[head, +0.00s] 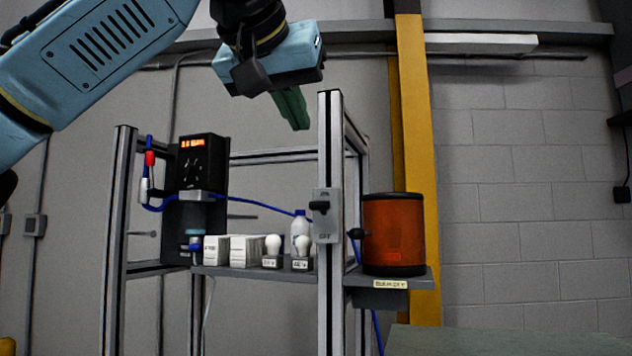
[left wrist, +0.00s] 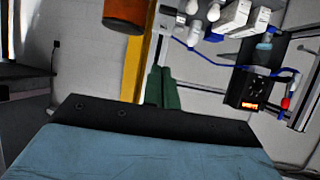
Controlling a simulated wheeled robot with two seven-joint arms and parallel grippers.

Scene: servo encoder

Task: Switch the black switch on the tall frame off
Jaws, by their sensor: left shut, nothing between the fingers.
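The black switch (head: 319,207) sits on a grey switch plate (head: 326,228) fixed to the front right post of the tall metal frame (head: 329,130). Its lever sticks out to the left near the plate's upper half; the small lettering is too blurred to read surely. My left gripper (head: 297,124) is above and left of the switch, close to the top of that post, with its green fingers shut and empty. The fingers also show in the left wrist view (left wrist: 162,88), pointing away from the camera. The switch is not clear in the left wrist view. My right gripper is not in view.
An orange cylinder (head: 393,232) stands on a shelf right of the post; a black knob (head: 356,233) is beside it. A yellow post (head: 414,120) rises behind.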

